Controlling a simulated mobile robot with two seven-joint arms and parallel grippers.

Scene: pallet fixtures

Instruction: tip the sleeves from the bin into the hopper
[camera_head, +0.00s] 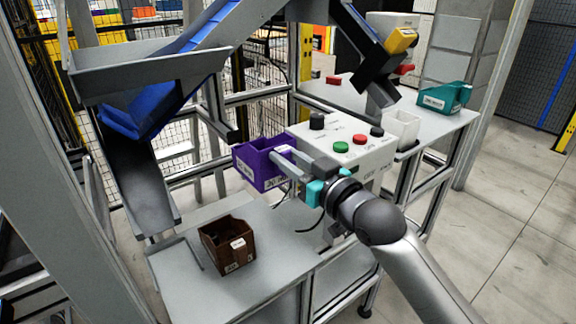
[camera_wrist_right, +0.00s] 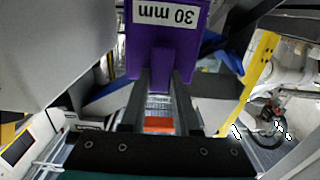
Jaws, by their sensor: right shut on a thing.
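A purple bin (camera_head: 252,168) with a white label hangs in the air left of the control box. My right gripper (camera_head: 280,160) is shut on the bin's near right side. A grey metal hopper (camera_head: 150,62) stands at the upper left, beside a blue chute, apart from the bin. My left gripper is not in view.
A brown bin (camera_head: 228,246) sits on the grey table (camera_head: 185,285) below. A control box (camera_head: 350,155) with coloured buttons is close to my right gripper. A teal bin (camera_head: 440,97) and a white container (camera_head: 403,130) stand on the right bench.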

